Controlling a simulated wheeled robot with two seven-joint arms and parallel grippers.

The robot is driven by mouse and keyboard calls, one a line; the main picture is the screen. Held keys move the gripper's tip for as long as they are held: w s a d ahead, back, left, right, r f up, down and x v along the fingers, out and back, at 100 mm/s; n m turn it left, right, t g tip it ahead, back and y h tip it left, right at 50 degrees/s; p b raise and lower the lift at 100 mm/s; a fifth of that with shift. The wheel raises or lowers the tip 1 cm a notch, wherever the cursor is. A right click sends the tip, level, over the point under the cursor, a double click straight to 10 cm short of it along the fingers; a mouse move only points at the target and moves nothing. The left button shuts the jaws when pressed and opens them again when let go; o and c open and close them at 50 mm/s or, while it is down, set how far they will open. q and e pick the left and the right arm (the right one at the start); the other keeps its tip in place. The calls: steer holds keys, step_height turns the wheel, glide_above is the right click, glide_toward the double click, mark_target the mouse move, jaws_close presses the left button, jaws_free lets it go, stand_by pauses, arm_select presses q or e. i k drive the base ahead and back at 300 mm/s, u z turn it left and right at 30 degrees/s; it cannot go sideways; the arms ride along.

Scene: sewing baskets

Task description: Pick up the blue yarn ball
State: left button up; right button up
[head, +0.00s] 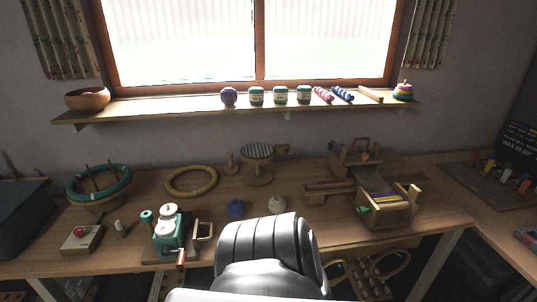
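A small dark blue yarn ball (237,209) sits on the wooden table (310,205) near the middle, just behind the silver part of my own body that fills the bottom centre. A cream yarn ball (277,205) is to its right, a short gap away. Neither of my grippers shows in the head view, so I cannot see what they hold or where they are relative to the ball.
A green hand-cranked winder (168,232) stands left of the blue ball. A yellow hoop (191,181) and a round-topped wooden stand (258,163) are behind it. A wooden loom-like box (385,205) is at right. The wall shelf (180,106) holds several yarn items.

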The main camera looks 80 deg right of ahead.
mark_target(236, 209)
steer(key=z, duration=2.45)
steer(key=k, duration=0.5)
steer(key=z, duration=2.3)
steer(key=i, duration=1.35)
steer(key=u, duration=2.15)
